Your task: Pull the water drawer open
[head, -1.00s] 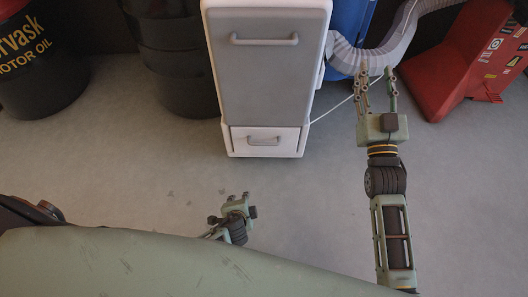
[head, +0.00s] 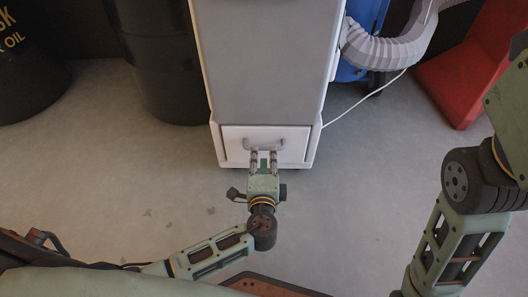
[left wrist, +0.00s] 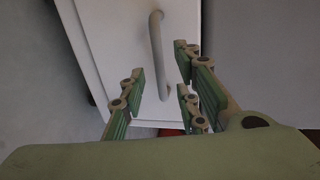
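The water drawer (head: 235,152) is a white panel at the bottom of a white and grey cabinet (head: 265,60). It looks shut, flush with the cabinet front. Its grey bar handle (head: 248,144) is partly covered by my left gripper (head: 264,154), whose fingers point at it. In the left wrist view the handle (left wrist: 156,45) appears in the gap between the parted fingers of my left gripper (left wrist: 160,82). The gripper is open; I cannot tell whether the fingers reach past the bar. My right arm runs off the right edge of the head view, its gripper out of sight.
Dark barrels (head: 160,60) stand left of the cabinet. A grey corrugated hose (head: 390,52), a blue object (head: 365,15) and a red object (head: 455,75) are to the right. A thin white cable crosses the floor there. Floor in front is clear.

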